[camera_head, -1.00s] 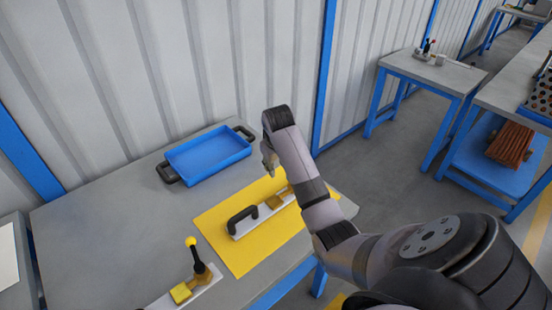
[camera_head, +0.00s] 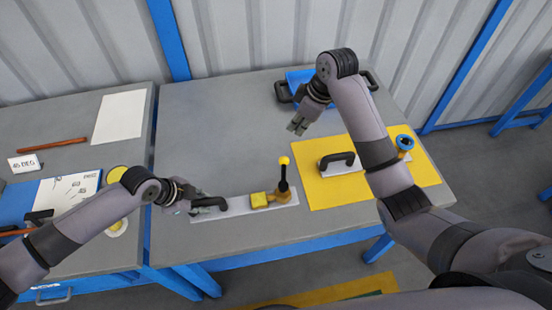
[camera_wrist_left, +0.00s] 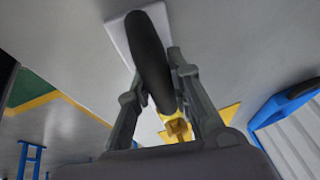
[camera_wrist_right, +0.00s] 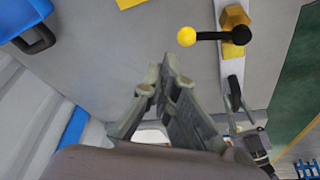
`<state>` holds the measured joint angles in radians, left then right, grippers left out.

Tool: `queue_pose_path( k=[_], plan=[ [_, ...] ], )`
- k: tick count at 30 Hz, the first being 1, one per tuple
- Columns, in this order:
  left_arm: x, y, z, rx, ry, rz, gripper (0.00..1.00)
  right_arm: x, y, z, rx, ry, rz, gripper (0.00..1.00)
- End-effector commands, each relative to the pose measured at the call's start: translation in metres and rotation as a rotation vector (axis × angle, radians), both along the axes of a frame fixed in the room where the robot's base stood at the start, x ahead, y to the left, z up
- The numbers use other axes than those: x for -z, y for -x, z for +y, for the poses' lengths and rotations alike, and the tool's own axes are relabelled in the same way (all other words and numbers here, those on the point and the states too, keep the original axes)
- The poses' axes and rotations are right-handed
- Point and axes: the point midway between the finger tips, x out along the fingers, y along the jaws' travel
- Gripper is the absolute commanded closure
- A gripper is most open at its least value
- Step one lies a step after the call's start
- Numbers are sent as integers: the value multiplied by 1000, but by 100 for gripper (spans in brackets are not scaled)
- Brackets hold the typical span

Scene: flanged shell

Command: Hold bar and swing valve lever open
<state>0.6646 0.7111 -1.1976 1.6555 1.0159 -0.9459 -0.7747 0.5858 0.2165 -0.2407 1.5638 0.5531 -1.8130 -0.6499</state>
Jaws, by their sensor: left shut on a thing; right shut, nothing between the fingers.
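A pale bar (camera_head: 233,206) lies on the grey table with a black loop handle (camera_head: 212,202) at its left end. The right wrist view also shows the knob (camera_wrist_right: 186,36).
A blue tray (camera_head: 300,78) stands at the back, partly hidden by my right arm. The left table holds papers and a sign (camera_head: 25,165).

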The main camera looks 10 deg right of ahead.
Motion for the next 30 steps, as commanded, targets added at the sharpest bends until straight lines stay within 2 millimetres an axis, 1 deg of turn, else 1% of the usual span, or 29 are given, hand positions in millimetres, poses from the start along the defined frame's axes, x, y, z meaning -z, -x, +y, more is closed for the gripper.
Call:
queue_pose_path(
  k=[1,3,6,8,11,14,21,24,25,27,30],
  plan=[
    [0,-1,1,-2,0,0,100,-2,8,24,-105,-10,3,100],
    [0,-1,1,-2,0,0,100,-5,18,48,-219,-24,8,100],
    [0,0,0,-3,2,0,100,-5,29,68,-317,-35,12,100],
    [0,0,0,-3,2,0,100,-2,32,74,-342,-40,16,100],
    [0,0,0,-3,2,0,100,8,32,80,-352,-41,17,100],
    [0,0,0,-3,2,0,100,24,31,86,-350,-43,19,100],
    [0,0,0,-2,1,0,100,73,27,102,-347,-42,19,100],
    [0,0,0,-2,1,0,100,91,25,109,-347,-41,18,100],
    [0,0,0,-2,1,0,100,91,26,99,-343,-39,16,100],
    [0,0,0,-2,1,0,100,93,29,88,-344,-38,15,100],
    [0,0,0,-3,2,0,100,94,31,78,-344,-40,14,100]
  ],
)
